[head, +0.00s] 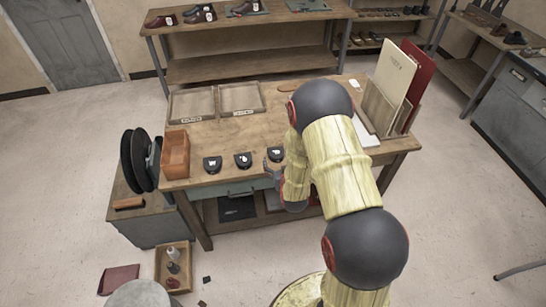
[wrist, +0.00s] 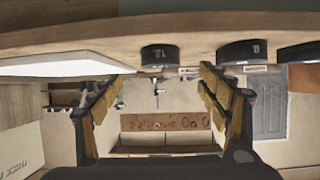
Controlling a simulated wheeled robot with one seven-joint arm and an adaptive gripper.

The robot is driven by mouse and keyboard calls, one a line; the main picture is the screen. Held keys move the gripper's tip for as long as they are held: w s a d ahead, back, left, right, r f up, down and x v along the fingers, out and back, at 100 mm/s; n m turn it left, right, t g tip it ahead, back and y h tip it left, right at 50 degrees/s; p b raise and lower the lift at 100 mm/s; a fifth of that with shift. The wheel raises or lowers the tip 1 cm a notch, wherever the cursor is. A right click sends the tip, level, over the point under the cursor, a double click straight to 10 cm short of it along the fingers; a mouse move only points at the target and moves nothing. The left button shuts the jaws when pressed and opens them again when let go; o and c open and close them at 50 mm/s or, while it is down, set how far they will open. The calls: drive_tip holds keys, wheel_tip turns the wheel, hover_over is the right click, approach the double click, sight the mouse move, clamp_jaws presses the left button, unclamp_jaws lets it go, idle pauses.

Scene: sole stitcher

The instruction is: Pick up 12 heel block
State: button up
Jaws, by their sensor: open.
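The heel block marked 12 (wrist: 160,57) is a small black block on the tabletop, seen in the wrist view, which is upside down. In the head view it is the rightmost of three dark blocks (head: 276,154), at the table's front edge. My gripper (wrist: 163,82) is open and empty, its two yellow-padded fingers spread. The 12 block lies ahead of the fingers, roughly centred between them and apart from them. In the head view my gripper (head: 270,167) is at the front edge, close to that block and partly hidden by my arm.
Two more black heel blocks stand left of it, a middle one (head: 243,160) and a left one (head: 212,164). A brown box (head: 175,152), two shallow trays (head: 191,104) and upright boards (head: 395,85) are on the workbench (head: 225,133). A drawer front (head: 236,189) lies below the edge.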

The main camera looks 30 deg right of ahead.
sight(277, 153)
drive_tip(key=shift+w+d+r+t, duration=0.15)
drive_tip(key=shift+w+r+t, duration=0.2)
drive_tip(key=shift+w, duration=0.2)
drive_tip(key=b+x, duration=0.1)
drive_tip(key=x, duration=0.2)
drive_tip(key=f+x, duration=0.1)
drive_tip(key=x, duration=0.3)
drive_tip(key=shift+s+f+b, duration=0.1)
drive_tip(key=shift+s+b, duration=0.1)
drive_tip(key=shift+b, duration=0.15)
drive_tip(key=shift+c, duration=0.8)
drive_tip(key=c, duration=1.1)
drive_tip(key=shift+c, duration=0.4)
